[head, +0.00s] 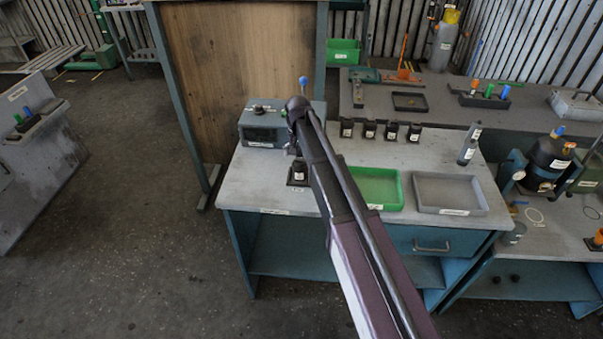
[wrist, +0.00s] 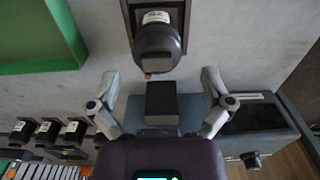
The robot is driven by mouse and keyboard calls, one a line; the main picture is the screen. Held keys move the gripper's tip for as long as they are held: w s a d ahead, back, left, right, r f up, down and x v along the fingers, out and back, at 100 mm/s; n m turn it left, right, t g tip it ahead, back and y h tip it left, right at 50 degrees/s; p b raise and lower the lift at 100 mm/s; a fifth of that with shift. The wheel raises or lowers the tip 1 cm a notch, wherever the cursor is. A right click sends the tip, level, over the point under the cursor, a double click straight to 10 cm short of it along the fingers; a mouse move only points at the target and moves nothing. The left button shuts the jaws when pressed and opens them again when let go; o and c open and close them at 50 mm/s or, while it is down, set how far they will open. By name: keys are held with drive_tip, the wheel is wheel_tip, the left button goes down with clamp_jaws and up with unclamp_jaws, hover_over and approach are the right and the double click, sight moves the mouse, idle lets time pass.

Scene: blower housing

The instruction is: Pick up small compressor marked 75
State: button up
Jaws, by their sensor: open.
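A small black compressor (head: 298,172) with a white label stands in a dark square holder on the grey workbench, below my arm's end. In the wrist view the compressor (wrist: 157,45) shows at the top centre, its label upside down and reading like 75. My gripper (wrist: 160,76) is open and empty, its two fingers spread wide. The compressor lies between and just beyond the fingertips in that view, with no visible contact. In the head view my gripper (head: 298,142) is largely hidden behind my arm above the bench.
A grey-blue box (head: 262,138) with a dark front stands close behind my gripper. A green tray (head: 377,188) and a grey tray (head: 449,193) sit to the right. Several small black labelled units (head: 369,129) line the bench's back. A wooden panel (head: 225,75) stands behind.

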sight(300, 159)
idle(0.4)
drive_tip(key=f+b, duration=0.3)
drive_tip(key=shift+w+d+f, duration=0.2)
drive_tip(key=shift+w+f, duration=0.1)
drive_tip(key=shift+w, duration=0.05)
drive_tip(key=shift+f+b, duration=0.8)
drive_tip(key=shift+b, duration=0.3)
drive_tip(key=c, duration=1.1)
